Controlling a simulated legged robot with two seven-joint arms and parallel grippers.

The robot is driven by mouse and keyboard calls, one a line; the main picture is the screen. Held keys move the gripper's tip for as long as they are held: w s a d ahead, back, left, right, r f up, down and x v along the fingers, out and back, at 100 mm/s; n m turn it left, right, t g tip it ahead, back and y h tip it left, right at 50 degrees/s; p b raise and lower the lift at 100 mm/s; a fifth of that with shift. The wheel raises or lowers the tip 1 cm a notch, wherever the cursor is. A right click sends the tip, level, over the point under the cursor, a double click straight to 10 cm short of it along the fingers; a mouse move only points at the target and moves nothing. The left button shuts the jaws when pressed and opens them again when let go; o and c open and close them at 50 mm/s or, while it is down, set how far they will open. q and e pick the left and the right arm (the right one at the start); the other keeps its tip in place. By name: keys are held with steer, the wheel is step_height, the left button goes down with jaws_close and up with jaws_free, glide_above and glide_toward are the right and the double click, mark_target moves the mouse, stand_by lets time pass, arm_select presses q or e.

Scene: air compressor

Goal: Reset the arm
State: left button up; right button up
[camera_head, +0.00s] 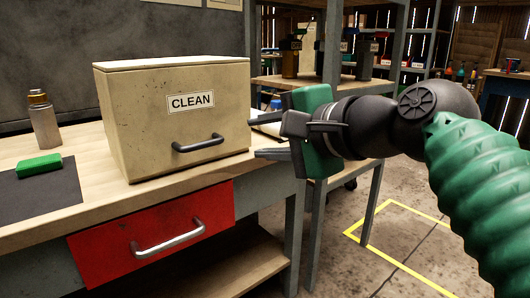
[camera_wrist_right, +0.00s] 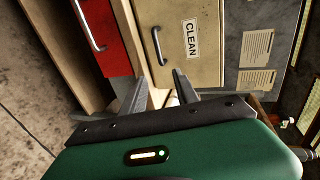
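My right arm comes in from the right of the head view, with a green ribbed sleeve and a black wrist. My right gripper (camera_head: 262,136) is green and black and points left, just right of the beige CLEAN box (camera_head: 215,130). Its two grey fingers are apart with nothing seen between them. In the right wrist view the gripper (camera_wrist_right: 155,78) also shows spread fingers, with the box (camera_wrist_right: 205,30) beyond them. The box is closed, with a dark handle on its front. My left gripper is not in view.
The wooden bench (camera_head: 90,208) has a red drawer (camera_head: 110,250) that looks shut. A green block (camera_head: 39,166) lies on a dark mat, and a bottle (camera_head: 44,122) stands behind it. A grey shelf rack (camera_head: 335,45) stands behind my gripper. Open floor with yellow lines lies lower right.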

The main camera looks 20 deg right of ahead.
steer(key=w+d+f+n+g+h+p, duration=0.1)
steer(key=d+f+n+g+h+p, duration=0.15)
steer(key=f+p, duration=0.55)
steer(key=w+d+f+n+g+h+p, duration=0.1)
steer(key=d+f+n+g+p, duration=0.3)
steer(key=f, duration=0.8)
steer(key=s+f+n+g+h+p, duration=0.2)
steer(key=s+f+n+g+p, duration=0.2)
steer(key=s+f+n+p, duration=0.8)
steer(key=s+r+m+p, duration=0.2)
steer(key=r+p, duration=1.5)
steer(key=s+r+m+p, duration=0.2)
steer(key=r+m+p, duration=0.1)
steer(key=r+p, duration=1.4)
steer(key=shift+a+r+p, duration=0.2)
steer(key=shift+r+p, duration=0.15)
steer(key=shift+r, duration=0.25)
